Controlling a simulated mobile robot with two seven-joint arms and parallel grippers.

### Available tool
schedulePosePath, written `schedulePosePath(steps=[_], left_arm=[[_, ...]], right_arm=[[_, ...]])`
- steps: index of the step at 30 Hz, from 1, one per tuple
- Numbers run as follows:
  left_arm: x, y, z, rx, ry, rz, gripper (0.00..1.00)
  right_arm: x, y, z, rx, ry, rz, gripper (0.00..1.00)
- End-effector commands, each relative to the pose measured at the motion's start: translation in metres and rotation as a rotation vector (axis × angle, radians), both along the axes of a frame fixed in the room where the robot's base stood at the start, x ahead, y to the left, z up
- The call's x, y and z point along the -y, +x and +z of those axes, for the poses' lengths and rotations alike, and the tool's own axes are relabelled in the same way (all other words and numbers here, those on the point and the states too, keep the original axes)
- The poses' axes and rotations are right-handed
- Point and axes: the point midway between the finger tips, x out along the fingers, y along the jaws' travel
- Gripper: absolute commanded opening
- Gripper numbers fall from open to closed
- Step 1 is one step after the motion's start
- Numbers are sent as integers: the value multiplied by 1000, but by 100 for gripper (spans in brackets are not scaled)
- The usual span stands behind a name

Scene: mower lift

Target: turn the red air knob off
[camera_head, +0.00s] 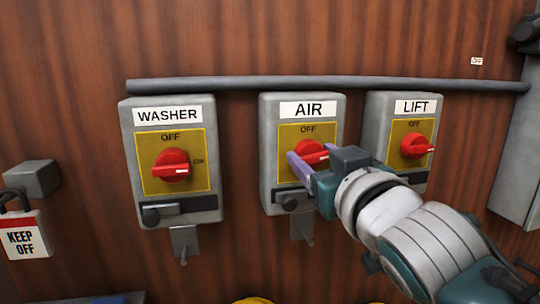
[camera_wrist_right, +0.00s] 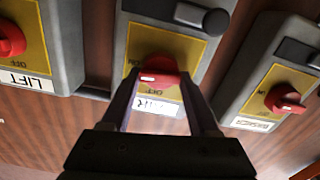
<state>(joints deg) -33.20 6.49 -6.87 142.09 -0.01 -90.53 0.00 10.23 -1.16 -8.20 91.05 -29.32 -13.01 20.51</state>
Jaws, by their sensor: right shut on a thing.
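The red air knob (camera_head: 312,148) sits on the yellow plate of the grey box labelled AIR (camera_head: 268,110), the middle of three switch boxes. Its white mark points right, away from the OFF lettering above it. My right gripper (camera_head: 309,163) reaches in from the lower right and is shut on this knob. In the right wrist view, the air knob (camera_wrist_right: 156,70) is between the two fingers of the gripper (camera_wrist_right: 160,82), and its white mark lies on the ON side. The fingers hide part of the knob and plate. My left gripper is not in view.
The WASHER box with its red knob (camera_head: 172,165) is at the left. The LIFT box with its red knob (camera_head: 417,146) is close at the right, partly behind my right gripper. A grey pipe (camera_head: 230,83) runs above. A KEEP OFF padlock tag (camera_head: 26,240) hangs at far left.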

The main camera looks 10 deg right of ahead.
Motion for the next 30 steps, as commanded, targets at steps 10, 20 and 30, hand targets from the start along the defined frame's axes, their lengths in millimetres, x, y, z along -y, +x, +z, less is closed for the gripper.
schedulePosePath(steps=[10,20,30], left_arm=[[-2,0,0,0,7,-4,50],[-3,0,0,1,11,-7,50],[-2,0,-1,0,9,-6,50]], right_arm=[[-1,0,0,13,-313,0,6],[-3,0,-1,23,-628,0,6],[-4,0,-2,35,-950,1,6]])
